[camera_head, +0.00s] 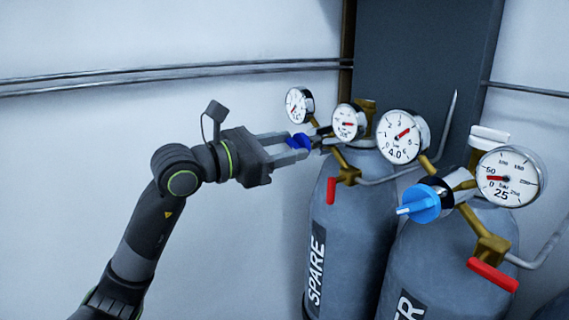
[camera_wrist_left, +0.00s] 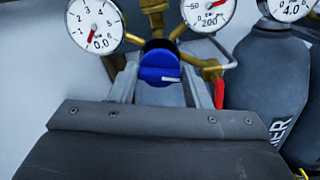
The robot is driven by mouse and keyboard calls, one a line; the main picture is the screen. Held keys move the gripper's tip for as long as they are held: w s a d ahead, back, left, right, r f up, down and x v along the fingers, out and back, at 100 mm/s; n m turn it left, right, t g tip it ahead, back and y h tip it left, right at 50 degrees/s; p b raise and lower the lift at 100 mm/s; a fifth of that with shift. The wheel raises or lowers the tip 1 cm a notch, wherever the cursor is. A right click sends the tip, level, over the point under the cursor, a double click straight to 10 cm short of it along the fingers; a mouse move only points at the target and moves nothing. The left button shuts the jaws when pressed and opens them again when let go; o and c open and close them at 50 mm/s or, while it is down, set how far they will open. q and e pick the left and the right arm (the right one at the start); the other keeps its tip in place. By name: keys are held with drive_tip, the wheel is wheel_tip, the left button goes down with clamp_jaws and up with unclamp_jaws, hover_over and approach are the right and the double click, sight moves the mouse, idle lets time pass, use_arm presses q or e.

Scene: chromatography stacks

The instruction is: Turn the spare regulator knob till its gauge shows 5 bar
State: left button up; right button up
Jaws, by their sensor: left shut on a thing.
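The spare cylinder (camera_head: 340,215) is grey and labelled SPARE in the head view. Its blue regulator knob (camera_head: 299,141) also shows in the left wrist view (camera_wrist_left: 160,68), with a pale pointer mark toward the lower right. My left gripper (camera_head: 300,147) is shut on this knob, one finger on each side. The spare outlet gauge (camera_wrist_left: 95,27) reads 0.0 in the wrist view; it is the leftmost gauge in the head view (camera_head: 298,106). The spare cylinder gauge (camera_head: 348,122) reads about 200 in the wrist view (camera_wrist_left: 208,10). My right gripper is out of view.
A second cylinder (camera_head: 450,265) stands close on the right, with a light blue knob (camera_head: 420,204), an outlet gauge (camera_head: 402,138) at 4.0 and another gauge (camera_head: 510,175) at 25. Red valve handles (camera_head: 331,190) project in front. The wall side left is clear.

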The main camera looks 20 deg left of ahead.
use_arm(q)
drive_tip(key=shift+f+m+b, duration=0.15)
drive_tip(key=shift+m+b, duration=2.3)
drive_tip(key=shift+m, duration=1.95)
drive_tip(key=shift+f+m+b, duration=0.15)
drive_tip(key=shift+m+b, duration=2.25)
drive_tip(key=shift+m, duration=2)
drive_tip(key=shift+f+m+b, duration=0.15)
drive_tip(key=shift+m+b, duration=2.3)
drive_tip(key=shift+m, duration=1.95)
drive_tip(key=o, duration=1)
